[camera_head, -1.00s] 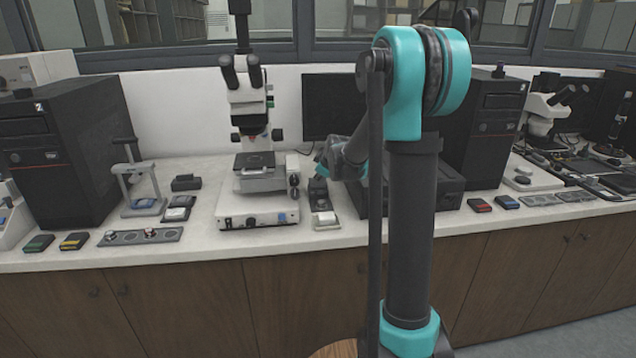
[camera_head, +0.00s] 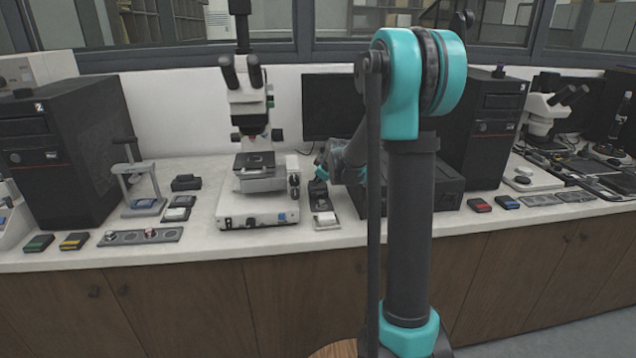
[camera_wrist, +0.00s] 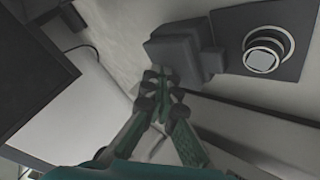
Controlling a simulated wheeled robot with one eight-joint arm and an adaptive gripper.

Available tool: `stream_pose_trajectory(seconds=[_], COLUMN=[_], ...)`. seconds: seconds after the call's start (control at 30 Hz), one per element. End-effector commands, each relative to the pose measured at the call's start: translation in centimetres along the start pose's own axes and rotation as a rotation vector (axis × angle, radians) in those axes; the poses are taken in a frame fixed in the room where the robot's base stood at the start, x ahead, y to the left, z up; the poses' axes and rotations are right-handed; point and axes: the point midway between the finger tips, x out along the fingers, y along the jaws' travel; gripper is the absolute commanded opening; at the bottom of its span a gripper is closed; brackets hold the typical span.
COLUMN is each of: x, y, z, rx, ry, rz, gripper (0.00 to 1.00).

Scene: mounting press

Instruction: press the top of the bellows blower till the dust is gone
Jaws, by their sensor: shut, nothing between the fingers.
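The bellows blower appears to be the dark, stepped block (camera_wrist: 182,52) near the middle of the wrist view, with a short part jutting toward a dark plate. It also shows as a small dark shape (camera_head: 318,192) right of the microscope in the head view. My gripper (camera_wrist: 160,78) is shut and empty, its fingertips at the block's near edge in the picture; whether they touch it I cannot tell. Dust is too small to make out.
A microscope on a white base (camera_head: 258,215) stands just left of the blower. A dark monitor (camera_head: 325,105) and a dark case (camera_head: 440,185) stand behind and right. A slide strip (camera_head: 140,236) lies farther left. Bare counter shows around the microscope base.

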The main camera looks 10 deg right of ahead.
Motion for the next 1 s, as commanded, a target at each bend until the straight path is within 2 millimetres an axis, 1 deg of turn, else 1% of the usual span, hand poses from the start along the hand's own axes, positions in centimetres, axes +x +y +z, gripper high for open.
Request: stream_pose_trajectory(seconds=[0.47,1.0], x=[0.0,-1.6], y=[0.0,1.2], z=[0.0,-1.2], rx=[0.000,0.000], ry=[-0.001,0.000], rz=[0.000,0.000], gripper=[0.00,0.00])
